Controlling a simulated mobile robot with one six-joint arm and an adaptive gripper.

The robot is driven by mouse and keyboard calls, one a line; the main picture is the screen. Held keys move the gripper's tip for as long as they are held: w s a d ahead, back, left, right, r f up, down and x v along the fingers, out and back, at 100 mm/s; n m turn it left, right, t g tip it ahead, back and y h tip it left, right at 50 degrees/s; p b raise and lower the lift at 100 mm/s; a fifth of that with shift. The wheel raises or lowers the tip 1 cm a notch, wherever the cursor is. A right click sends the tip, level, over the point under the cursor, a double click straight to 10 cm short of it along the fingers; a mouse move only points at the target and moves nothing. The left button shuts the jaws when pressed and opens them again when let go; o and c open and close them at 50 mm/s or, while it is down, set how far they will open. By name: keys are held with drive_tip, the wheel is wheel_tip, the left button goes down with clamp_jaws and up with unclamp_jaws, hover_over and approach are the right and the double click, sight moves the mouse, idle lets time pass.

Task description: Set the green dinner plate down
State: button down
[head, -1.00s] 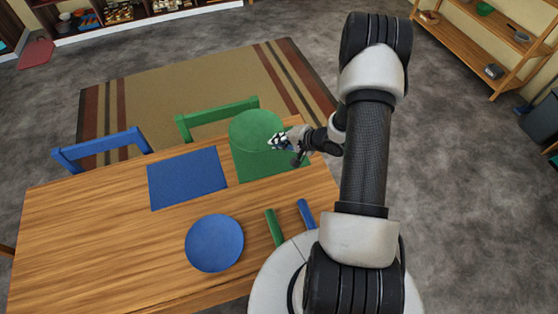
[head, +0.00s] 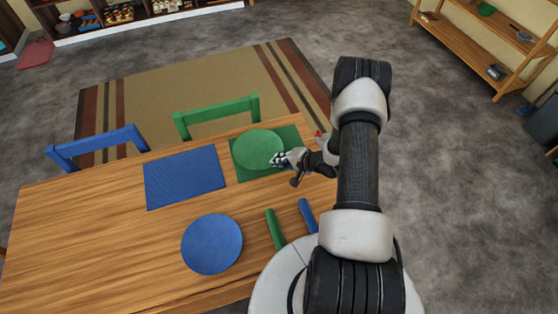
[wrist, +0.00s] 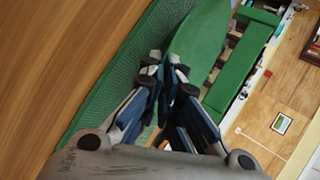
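The green dinner plate (head: 258,150) is over the green placemat (head: 293,138) at the table's far right, in the head view. My gripper (head: 278,160) is at the plate's right rim. In the wrist view my gripper (wrist: 166,68) has its fingers closed on the rim of the plate (wrist: 198,40), which is seen nearly edge-on. The textured placemat (wrist: 122,72) lies to the left of the plate there. I cannot tell whether the plate's underside touches the mat.
A blue placemat (head: 185,178) lies left of the green one. A blue plate (head: 212,244) and green (head: 275,229) and blue (head: 308,215) handle-like items are nearer me. A green chair (head: 216,118) and a blue chair (head: 98,148) stand at the far edge. The left of the table is clear.

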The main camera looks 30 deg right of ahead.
drive_tip(key=shift+f, duration=0.15)
drive_tip(key=c, duration=2.1)
unclamp_jaws()
